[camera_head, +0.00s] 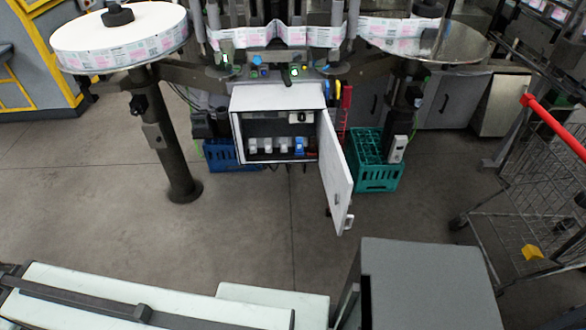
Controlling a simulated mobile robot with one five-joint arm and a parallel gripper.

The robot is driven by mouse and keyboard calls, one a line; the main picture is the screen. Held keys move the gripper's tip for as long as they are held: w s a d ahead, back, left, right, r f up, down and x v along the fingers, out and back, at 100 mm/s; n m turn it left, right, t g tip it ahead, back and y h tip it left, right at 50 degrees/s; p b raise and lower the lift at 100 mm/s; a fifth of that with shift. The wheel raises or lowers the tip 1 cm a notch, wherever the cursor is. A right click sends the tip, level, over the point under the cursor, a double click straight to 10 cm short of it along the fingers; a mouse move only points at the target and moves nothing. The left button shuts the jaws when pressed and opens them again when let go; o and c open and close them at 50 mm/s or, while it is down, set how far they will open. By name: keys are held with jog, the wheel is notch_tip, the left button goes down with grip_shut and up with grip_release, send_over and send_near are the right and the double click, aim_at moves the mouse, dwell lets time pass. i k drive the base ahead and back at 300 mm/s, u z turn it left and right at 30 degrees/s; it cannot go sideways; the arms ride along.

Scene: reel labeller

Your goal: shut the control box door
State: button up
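The control box (278,97) is a light grey box under the labeller's control panel, in the middle of the head view. Its front is open and shows several switches and a blue part inside. The control box door (335,172) is hinged on the box's right side and stands wide open, swung out toward me. A small handle (348,221) shows near the door's free edge. My gripper cannot be made out in this view, so its place relative to the door is hidden.
A teal crate (378,178) stands behind and right of the door, a blue crate (222,155) left under the box. A label reel (120,40) sits on a post at left. A wire trolley (530,215) with a red handle stands at right. Floor before the box is clear.

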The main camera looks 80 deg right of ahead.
aim_at(336, 177)
jog(key=u, duration=0.2)
jog(key=k, duration=2)
jog(key=z, duration=1.2)
jog(key=k, duration=0.35)
jog(key=u, duration=0.85)
